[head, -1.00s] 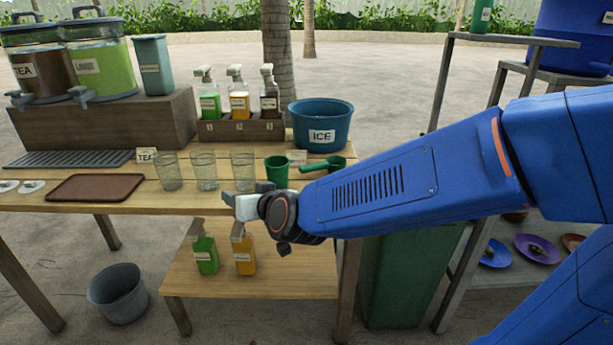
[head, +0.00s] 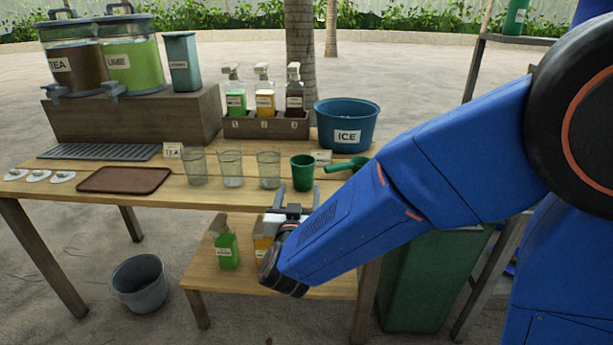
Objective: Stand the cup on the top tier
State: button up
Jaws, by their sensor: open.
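A small green cup (head: 303,174) stands upright on the wooden table (head: 225,197) near its front edge. It is to the right of three clear glasses (head: 230,168). My gripper (head: 298,196) is open at the table's front edge, on the near side of the green cup. Its two fingers point away toward the cup, and nothing shows between them. I cannot tell whether a finger touches the cup. The top tier of a grey rack (head: 545,41) shows at the upper right, with a green bottle (head: 515,17) on it. My arm hides most of the rack.
A green scoop (head: 347,165) lies just right of the cup, before the blue ice tub (head: 346,125). Pump bottles (head: 264,93) stand in a wooden caddy behind. A brown tray (head: 124,180) lies at left. A green bin (head: 435,280) stands under my arm.

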aim_at(301, 179)
jog(key=w, duration=0.9)
jog(key=shift+d, duration=0.15)
jog(key=shift+w+d+r, duration=0.15)
jog(key=shift+w, duration=1.2)
jog(key=shift+w+d+r, duration=0.1)
jog(key=shift+w+r, duration=0.05)
jog(key=shift+w, duration=1.15)
jog(key=c, duration=0.9)
